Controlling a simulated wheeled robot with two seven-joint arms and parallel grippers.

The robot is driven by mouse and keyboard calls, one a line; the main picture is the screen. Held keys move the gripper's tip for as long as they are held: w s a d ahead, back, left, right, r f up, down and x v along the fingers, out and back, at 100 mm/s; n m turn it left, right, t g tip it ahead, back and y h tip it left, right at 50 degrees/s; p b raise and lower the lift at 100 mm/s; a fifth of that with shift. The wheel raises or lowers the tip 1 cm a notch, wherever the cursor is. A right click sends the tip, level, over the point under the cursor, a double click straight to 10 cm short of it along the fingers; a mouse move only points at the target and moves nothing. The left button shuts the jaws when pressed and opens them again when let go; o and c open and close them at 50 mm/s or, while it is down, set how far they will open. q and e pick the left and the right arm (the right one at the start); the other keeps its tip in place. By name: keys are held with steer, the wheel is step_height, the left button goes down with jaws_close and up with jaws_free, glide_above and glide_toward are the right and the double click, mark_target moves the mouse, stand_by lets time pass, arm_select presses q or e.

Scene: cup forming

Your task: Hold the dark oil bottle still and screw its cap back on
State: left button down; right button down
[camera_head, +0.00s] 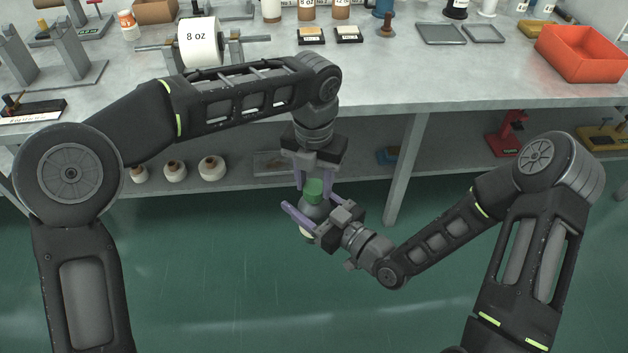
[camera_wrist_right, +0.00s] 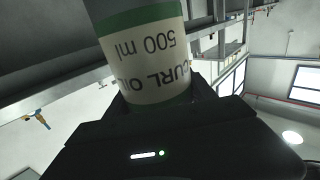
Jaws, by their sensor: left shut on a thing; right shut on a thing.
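The dark oil bottle (camera_head: 313,211) is held in the air in front of the bench. Its cream label with green bands, reading "CURL OIL 500 ml" upside down, fills the top of the right wrist view (camera_wrist_right: 150,55). My right gripper (camera_head: 311,209) is shut on the bottle's body from the right. The green cap (camera_head: 314,188) is at the top of the bottle. My left gripper (camera_head: 312,182) points down from above, its purple fingers on either side of the cap and shut on it. The bottle neck is hidden, so I cannot tell whether the cap is seated.
The grey bench (camera_head: 440,85) stands behind, with a label roll (camera_head: 200,42), an orange-red bin (camera_head: 582,52) and small trays (camera_head: 441,34) on it. White spools (camera_head: 212,168) and a red tool (camera_head: 507,135) are on the lower shelf. The green floor (camera_head: 240,300) in front is clear.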

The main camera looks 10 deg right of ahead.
arm_select(q)
steer(key=m, duration=0.2)
steer(key=shift+m, duration=0.3)
steer(key=c, duration=0.8)
jaws_free()
steer(key=shift+c, duration=0.2)
steer(key=shift+r, duration=0.15)
steer(key=shift+r, duration=2.1)
steer(key=shift+c, duration=0.4)
